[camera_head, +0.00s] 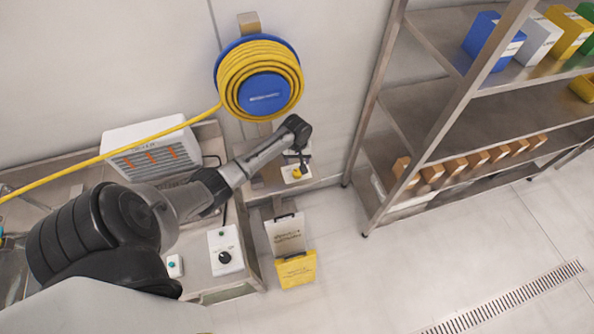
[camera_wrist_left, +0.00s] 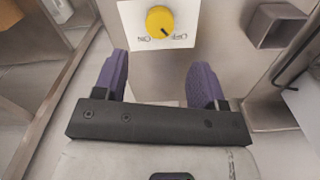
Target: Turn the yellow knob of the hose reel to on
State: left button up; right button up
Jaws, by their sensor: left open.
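The yellow knob (camera_wrist_left: 160,21) is a round dial with a dark pointer mark on a white plate (camera_wrist_left: 132,38) in the left wrist view. Small labels sit at its lower left and lower right. In the head view the knob (camera_head: 297,173) shows small below the hose reel. The hose reel (camera_head: 268,92) is a blue drum wound with yellow hose on the wall. My left gripper (camera_wrist_left: 164,80) is open and empty, its purple fingers apart. The knob lies beyond the fingertips, between them in the picture, and is not touched. My right gripper is not in view.
A steel counter (camera_head: 232,287) with a control box (camera_head: 226,252) stands at the lower left. A steel shelf rack (camera_head: 442,135) with boxes fills the right. The floor between is clear.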

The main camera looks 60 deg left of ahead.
aim_at(297, 171)
pick_arm(q)
notch_tip(297, 171, down, 8)
jog(key=shift+f+b, duration=0.2)
jog(key=shift+b, duration=0.3)
jog(key=c, duration=0.9)
